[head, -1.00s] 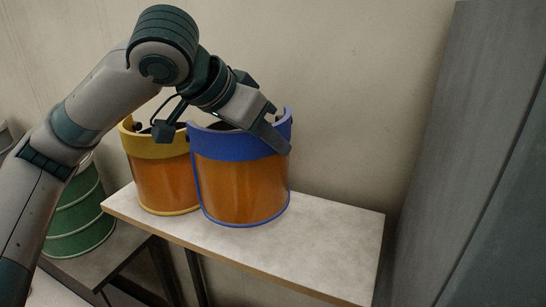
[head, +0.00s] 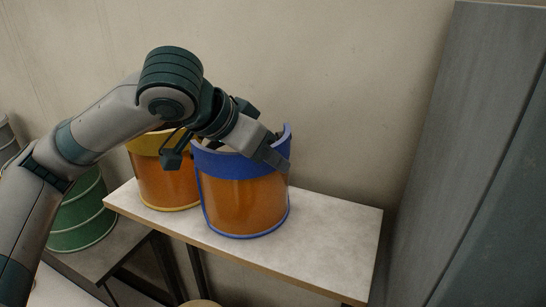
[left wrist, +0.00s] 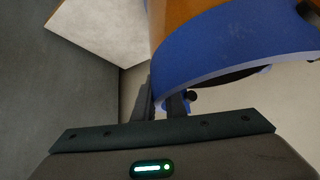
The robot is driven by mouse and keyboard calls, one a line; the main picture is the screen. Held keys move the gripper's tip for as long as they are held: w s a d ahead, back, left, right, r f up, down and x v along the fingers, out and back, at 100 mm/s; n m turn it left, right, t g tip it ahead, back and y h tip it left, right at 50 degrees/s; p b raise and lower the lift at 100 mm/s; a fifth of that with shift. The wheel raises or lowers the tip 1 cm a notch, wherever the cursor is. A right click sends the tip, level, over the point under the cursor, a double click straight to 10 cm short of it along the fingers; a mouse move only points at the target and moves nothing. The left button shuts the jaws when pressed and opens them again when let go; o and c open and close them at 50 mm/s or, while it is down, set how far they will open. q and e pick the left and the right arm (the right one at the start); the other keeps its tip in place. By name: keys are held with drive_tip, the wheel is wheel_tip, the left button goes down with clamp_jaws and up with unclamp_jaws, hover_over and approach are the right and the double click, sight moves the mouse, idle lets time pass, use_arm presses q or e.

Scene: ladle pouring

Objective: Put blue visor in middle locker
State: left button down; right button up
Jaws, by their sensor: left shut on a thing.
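The blue visor (head: 243,205), with a blue rim band and an orange shield, is upright over the small shelf table (head: 335,235) in the head view. I cannot tell whether its lower edge touches the top. My left gripper (head: 277,158) is shut on its upper blue band, at the right side; the fingers partly hide that band. In the left wrist view the blue band (left wrist: 215,45) lies beside the fingers (left wrist: 163,105). A grey locker-like cabinet (head: 480,150) stands at the right; no compartment opening shows. My right gripper is out of view.
A yellow visor (head: 165,185) stands close behind and left of the blue one, partly hidden. A green ribbed drum (head: 82,215) stands at the left. The table's right part is bare. A plain wall (head: 370,80) is behind.

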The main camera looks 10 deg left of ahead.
use_arm(q)
drive_tip(key=c, duration=1.8)
unclamp_jaws()
drive_tip(key=shift+r, duration=0.1)
drive_tip(key=b+v, duration=0.3)
drive_tip(key=v, duration=0.9)
drive_tip(key=shift+o, duration=0.2)
